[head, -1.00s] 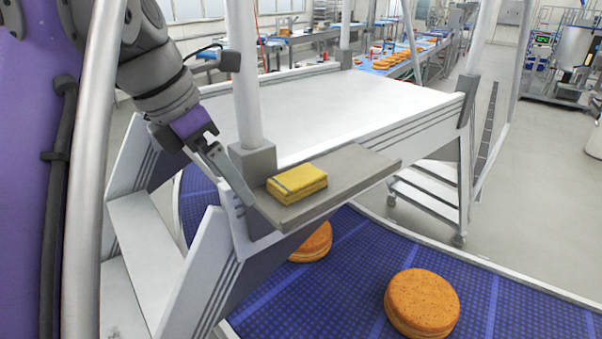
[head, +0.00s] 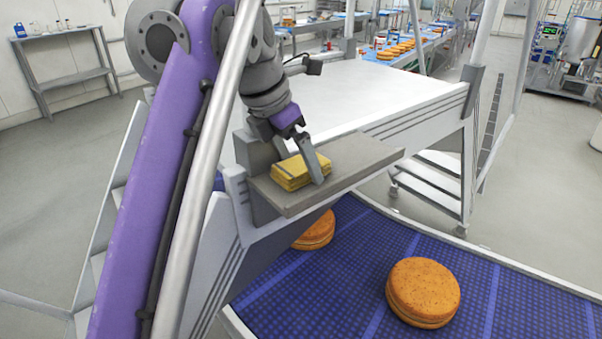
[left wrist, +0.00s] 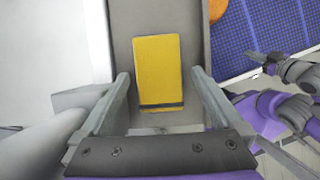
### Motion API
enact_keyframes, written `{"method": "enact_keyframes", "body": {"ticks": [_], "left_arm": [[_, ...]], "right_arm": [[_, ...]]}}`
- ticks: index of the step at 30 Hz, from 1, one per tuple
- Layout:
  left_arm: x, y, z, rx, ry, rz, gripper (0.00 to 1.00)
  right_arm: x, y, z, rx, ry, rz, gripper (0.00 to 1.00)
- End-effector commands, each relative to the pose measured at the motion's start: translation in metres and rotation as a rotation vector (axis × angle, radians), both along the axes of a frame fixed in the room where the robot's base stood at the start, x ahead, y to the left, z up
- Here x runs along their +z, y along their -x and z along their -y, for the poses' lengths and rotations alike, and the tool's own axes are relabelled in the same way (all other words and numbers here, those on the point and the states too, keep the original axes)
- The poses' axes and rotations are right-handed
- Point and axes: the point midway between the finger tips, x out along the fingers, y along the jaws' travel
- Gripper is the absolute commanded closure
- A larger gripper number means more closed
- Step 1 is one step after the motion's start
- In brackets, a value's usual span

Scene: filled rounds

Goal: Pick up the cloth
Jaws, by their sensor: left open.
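The cloth (head: 290,178) is a folded yellow pad with a dark stripe near one end. It lies flat on a grey shelf (head: 358,160) at the side of the white table. My left gripper (head: 301,168) is over it, pointing down, with one finger in front of the cloth's right part. In the left wrist view the cloth (left wrist: 158,68) lies between the two spread fingers of the left gripper (left wrist: 160,76), with a gap on each side. Purple and grey parts of my right arm show at the right of that view; its jaw state is unclear.
A grey post base (head: 255,152) stands on the shelf just left of the cloth. Below runs a blue conveyor (head: 480,290) carrying round orange-brown cakes (head: 423,292). The white tabletop (head: 365,90) behind is clear.

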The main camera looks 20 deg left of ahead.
Motion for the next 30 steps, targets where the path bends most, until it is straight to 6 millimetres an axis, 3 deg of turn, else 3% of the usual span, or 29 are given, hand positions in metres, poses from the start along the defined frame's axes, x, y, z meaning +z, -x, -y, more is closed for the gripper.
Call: {"method": "enact_keyframes", "body": {"ticks": [21, 30], "left_arm": [[-0.0073, -0.0013, 0.0010, 0.000, 0.000, 0.001, 0.00], [-0.0070, -0.0016, 0.0009, 0.000, 0.000, 0.001, 0.54]], "right_arm": [[-0.0015, 0.0007, 0.0000, 0.000, 0.000, -0.001, 1.00], [-0.0015, 0.0006, 0.0000, 0.000, 0.000, -0.001, 1.00]]}}
